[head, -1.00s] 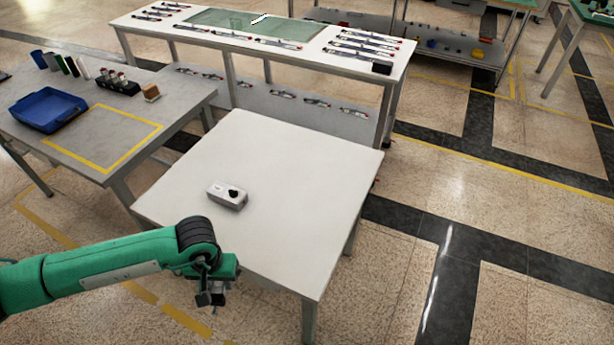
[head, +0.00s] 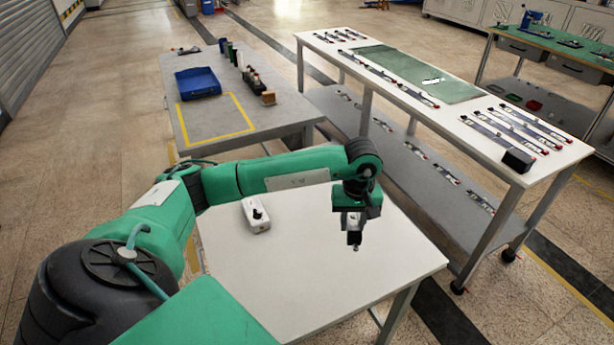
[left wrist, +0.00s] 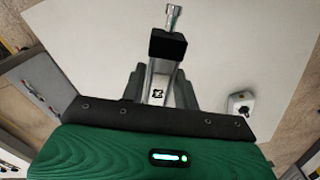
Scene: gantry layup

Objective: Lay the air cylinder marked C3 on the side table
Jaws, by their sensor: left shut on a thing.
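My left gripper (head: 353,212) is shut on an air cylinder (head: 354,237), which hangs below it over the white table (head: 290,290). In the left wrist view the cylinder (left wrist: 161,72) lies between the dark fingers of the gripper (left wrist: 160,88). It has a silver body, a black end block and a metal rod end pointing away. A small black-and-white mark on its body is too small to read. The cylinder looks apart from the tabletop; the exact height is hard to tell. My right gripper is not in view.
A white box with a black knob (head: 257,214) stands on the white table, left of the gripper. The tabletop's front and right are clear. A long bench (head: 455,128) holds several cylinders and a green mat. A grey table (head: 240,139) holds a blue tray (head: 197,83).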

